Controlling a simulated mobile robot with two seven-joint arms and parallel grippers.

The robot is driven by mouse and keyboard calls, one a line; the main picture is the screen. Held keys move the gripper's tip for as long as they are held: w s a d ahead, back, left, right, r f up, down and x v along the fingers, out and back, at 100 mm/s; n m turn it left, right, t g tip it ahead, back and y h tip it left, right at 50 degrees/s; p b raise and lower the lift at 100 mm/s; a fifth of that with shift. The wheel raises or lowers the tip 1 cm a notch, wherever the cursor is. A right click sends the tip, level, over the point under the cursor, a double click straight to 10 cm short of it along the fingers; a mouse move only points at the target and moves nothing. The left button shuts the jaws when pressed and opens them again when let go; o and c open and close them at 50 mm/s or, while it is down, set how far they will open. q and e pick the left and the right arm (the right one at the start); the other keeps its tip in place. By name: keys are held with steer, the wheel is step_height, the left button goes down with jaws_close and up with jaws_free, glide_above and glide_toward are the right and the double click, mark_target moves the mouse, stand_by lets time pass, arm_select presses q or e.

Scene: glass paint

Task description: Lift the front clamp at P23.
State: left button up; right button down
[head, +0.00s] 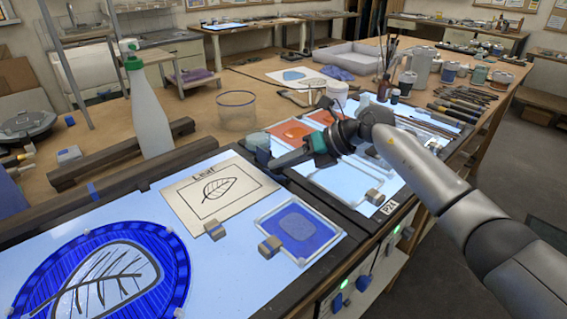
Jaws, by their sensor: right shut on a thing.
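My right gripper (283,160) reaches in from the right over the light table, its fingers pointing left. It is shut on a small grey-blue piece at its tips, probably a clamp, mostly hidden by the fingers. Small block-like clamps rest on the lit surface: one at the leaf sheet's lower edge (215,230), one on the blue glass panel's left edge (270,247), and one near the front edge (374,197), close to a tag starting "P2" (390,207). I cannot read the tag's last character surely. My left gripper is not in view.
A white-and-green spray bottle (150,110) and a clear glass jar (237,110) stand behind the light table. A round blue leaf panel (100,275) lies at front left. An orange glass panel (295,131) lies beyond my gripper. Paint pots (422,65) and brushes crowd the back right.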

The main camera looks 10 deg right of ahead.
steer(key=c, duration=0.7)
jaws_free()
steer(key=shift+d, duration=0.1)
steer(key=p+v, duration=0.1)
steer(key=v, duration=1.4)
steer(key=shift+r, duration=0.1)
